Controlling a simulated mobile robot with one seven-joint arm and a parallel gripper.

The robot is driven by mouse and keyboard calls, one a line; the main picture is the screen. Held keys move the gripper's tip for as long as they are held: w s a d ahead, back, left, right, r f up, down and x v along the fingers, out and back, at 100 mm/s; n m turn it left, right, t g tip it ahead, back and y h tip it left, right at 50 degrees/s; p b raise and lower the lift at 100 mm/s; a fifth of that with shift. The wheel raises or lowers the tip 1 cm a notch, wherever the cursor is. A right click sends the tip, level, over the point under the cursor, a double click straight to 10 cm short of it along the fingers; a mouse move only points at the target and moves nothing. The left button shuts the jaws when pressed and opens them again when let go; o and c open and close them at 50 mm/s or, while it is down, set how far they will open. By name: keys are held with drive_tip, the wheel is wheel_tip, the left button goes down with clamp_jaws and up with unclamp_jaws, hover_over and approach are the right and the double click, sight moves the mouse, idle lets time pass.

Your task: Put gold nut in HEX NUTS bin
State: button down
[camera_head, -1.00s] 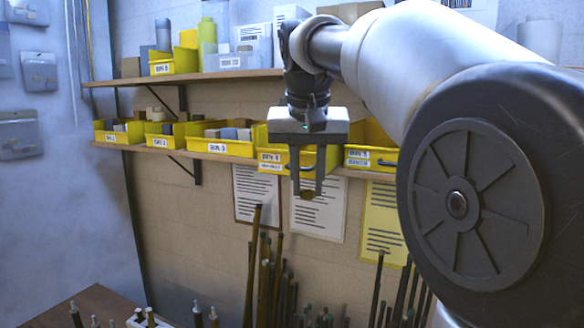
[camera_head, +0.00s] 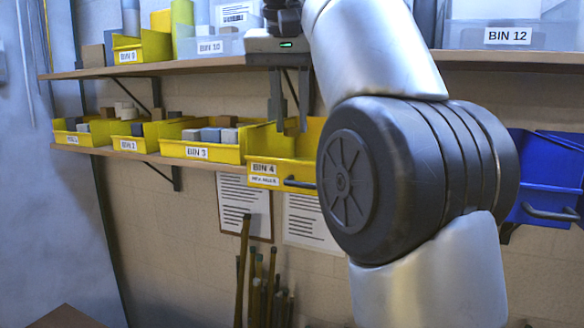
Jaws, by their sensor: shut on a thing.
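My gripper (camera_head: 291,128) points straight down, its two grey fingers in front of the wall below the upper shelf. It is shut on the gold nut, which is hard to pick out between the fingertips against the yellow behind. The fingertips overlap the open top of the yellow bin labelled BIN 4 (camera_head: 298,173) in the picture. I cannot tell whether they are above its rim or inside it. A smaller second line on its label, possibly HEX NUTS, is blurred. My arm hides the bin's right end.
Yellow BIN 3 (camera_head: 175,149) with grey blocks stands directly left on the lower shelf (camera_head: 150,157), with smaller yellow bins further left. The upper shelf (camera_head: 200,66) holds BIN 9, BIN 10 and BIN 12 (camera_head: 470,34). Blue bins (camera_head: 548,175) stand at right. Rods stand below.

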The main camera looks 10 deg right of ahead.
sight(292, 164)
drive_tip(key=shift+s+f, duration=0.2)
drive_tip(key=shift+f, duration=4.15)
drive_tip(key=shift+f, duration=0.1)
drive_tip(key=c, duration=1.8)
unclamp_jaws()
drive_tip(key=shift+o, duration=0.2)
drive_tip(key=v, duration=1.2)
